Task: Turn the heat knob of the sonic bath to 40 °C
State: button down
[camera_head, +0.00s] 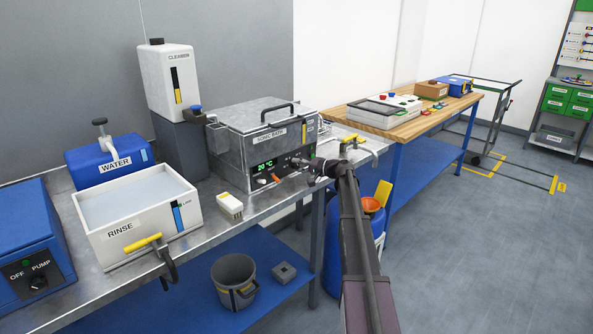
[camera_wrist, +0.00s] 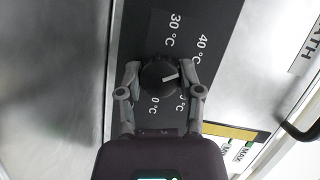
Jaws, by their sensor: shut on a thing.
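The sonic bath (camera_head: 262,140) is a grey metal box with a handled lid, and its green display (camera_head: 264,166) reads 20 °C. In the wrist view, the dark round heat knob (camera_wrist: 158,75) sits between the two fingers of my gripper (camera_wrist: 160,80), which is shut on it. A short white mark on the knob points right and slightly up. The 30 °C label is above the knob and the 40 °C label is above right. Other labels below are partly hidden. In the head view, my gripper (camera_head: 312,168) is at the front panel and hides the knob.
A white rinse tub (camera_head: 137,235) and a blue pump box (camera_head: 30,245) stand left on the metal bench. A small white-yellow block (camera_head: 229,206) lies before the bath. A blue barrel with an orange funnel (camera_head: 372,205) stands by my arm. The right floor is open.

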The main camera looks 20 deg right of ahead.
jog(key=shift+m+t+b, duration=0.3)
jog(key=shift+m+b, duration=0.1)
jog(key=shift+m, duration=0.3)
jog(key=shift+y, duration=0.3)
jog(key=shift+c, duration=1.3)
grip_release()
jog(key=shift+s, duration=0.15)
